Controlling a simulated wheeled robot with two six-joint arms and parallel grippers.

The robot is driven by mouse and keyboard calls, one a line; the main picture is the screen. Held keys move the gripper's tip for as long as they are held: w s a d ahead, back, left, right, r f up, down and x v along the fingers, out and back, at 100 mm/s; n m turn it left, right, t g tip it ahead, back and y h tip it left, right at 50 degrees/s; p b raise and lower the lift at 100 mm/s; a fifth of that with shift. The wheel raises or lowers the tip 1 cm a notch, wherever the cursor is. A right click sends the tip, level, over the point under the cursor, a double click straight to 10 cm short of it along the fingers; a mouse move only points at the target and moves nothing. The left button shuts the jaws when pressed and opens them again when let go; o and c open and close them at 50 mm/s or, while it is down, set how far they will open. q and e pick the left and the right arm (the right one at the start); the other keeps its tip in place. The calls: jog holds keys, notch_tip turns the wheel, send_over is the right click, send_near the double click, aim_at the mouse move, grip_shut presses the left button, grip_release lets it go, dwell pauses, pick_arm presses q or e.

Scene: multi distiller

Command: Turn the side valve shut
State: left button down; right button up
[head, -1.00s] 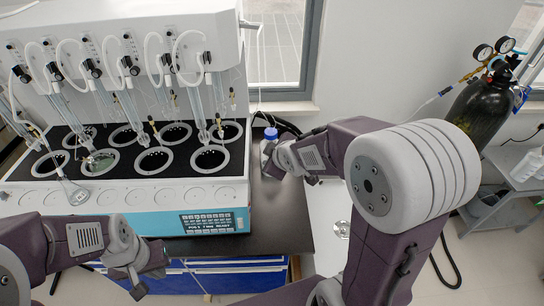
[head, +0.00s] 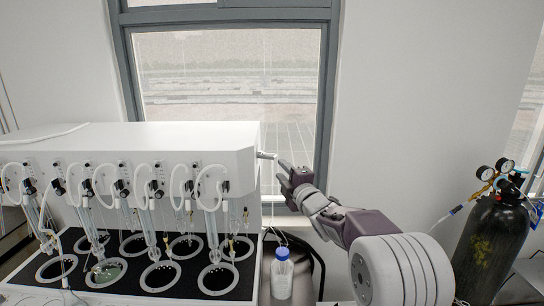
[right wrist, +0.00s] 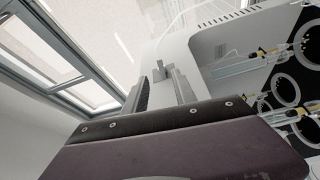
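The side valve (head: 267,155) is a small grey fitting with a short handle, sticking out from the upper right side of the white multi distiller (head: 190,140). My right gripper (head: 284,171) is raised just to the right of the valve, its fingers pointing toward it. In the right wrist view the two fingers (right wrist: 161,92) are apart, with nothing held between them. The valve (right wrist: 160,70) shows just beyond the fingertips, roughly in line with the gap. I cannot tell whether they touch it. My left gripper is out of view.
A window (head: 230,90) is behind. A black gas cylinder (head: 488,250) with gauges stands at the right. Glassware and tubes line the distiller's front.

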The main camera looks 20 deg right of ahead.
aim_at(270, 158)
jog(key=w+p, duration=0.2)
jog(key=w, duration=0.1)
jog(key=w+a+p, duration=0.1)
jog(key=w, duration=0.2)
jog(key=w+p, duration=0.2)
jog(key=w, duration=0.1)
jog(key=shift+a+r+p, duration=0.15)
jog(key=shift+r+p, duration=0.05)
jog(key=shift+p, duration=0.1)
jog(key=shift+s, duration=0.2)
jog(key=shift+a, duration=0.1)
grip_shut()
